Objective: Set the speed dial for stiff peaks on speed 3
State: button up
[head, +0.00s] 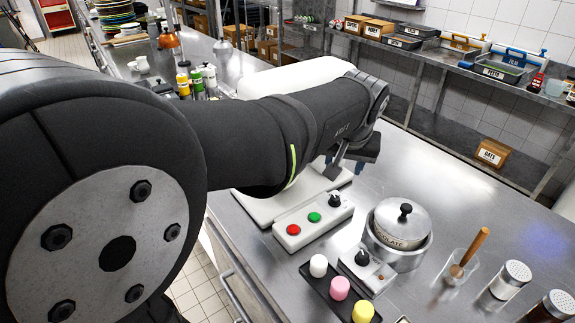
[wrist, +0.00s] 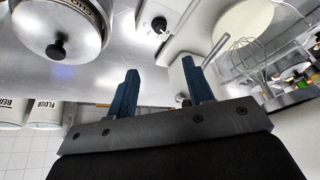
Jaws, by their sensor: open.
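A white control box (head: 292,226) carries a red button, a green button and a black dial (head: 334,200) at its far right end. A black dial on a white panel also shows at the top of the wrist view (wrist: 159,24); its pointer setting is too small to read. My gripper (wrist: 160,70) is open, with two blue fingers apart and nothing between them. In the head view the gripper is mostly hidden behind my arm, above and beyond the control box. The fingers appear apart from the dial. The white mixer (head: 312,72) is partly hidden by my arm.
A lidded steel pot labelled chocolate (head: 402,232) stands right of the control box. A small white box with another black knob (head: 366,265) and a black tray of white, pink and yellow pieces (head: 318,287) are nearer. A whisk (wrist: 240,62) shows in the wrist view.

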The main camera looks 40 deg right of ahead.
jog(key=n, duration=0.1)
send_near(335, 198)
jog(key=x, duration=0.8)
jog(key=c, duration=1)
